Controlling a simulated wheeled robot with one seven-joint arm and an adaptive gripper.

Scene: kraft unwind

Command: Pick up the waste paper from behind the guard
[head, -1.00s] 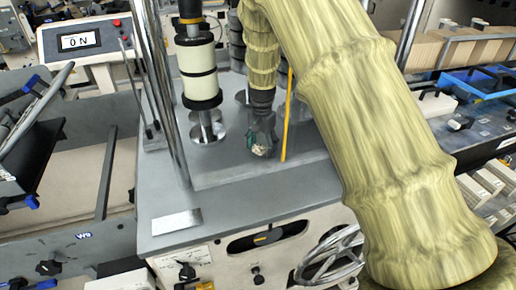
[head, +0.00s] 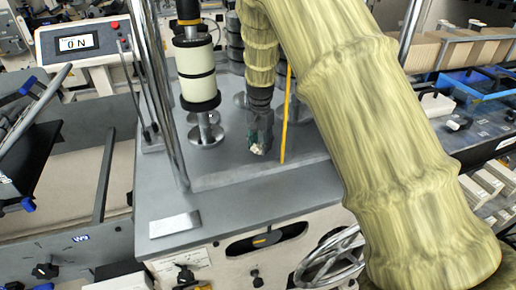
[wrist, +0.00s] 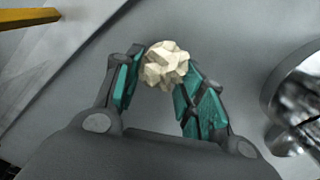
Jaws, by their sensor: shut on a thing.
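The waste paper (wrist: 165,65) is a crumpled cream-white ball. In the wrist view it sits between the teal-padded fingertips of my gripper (wrist: 160,72), which is shut on it. In the head view my gripper (head: 260,138) points down close over the grey machine deck, and the paper (head: 257,149) shows as a small pale lump at its tip. I cannot tell whether the paper still touches the deck. A yellow upright bar (head: 286,118) stands just right of my gripper, seemingly an edge of the guard. The rest of the guard is hard to make out.
A cream roll on a spindle (head: 198,75) with a round metal base (head: 206,132) stands left of my gripper. A chrome post (head: 160,90) rises further left. A chrome round part (wrist: 298,95) is close on the right in the wrist view. The front deck (head: 230,205) is mostly clear.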

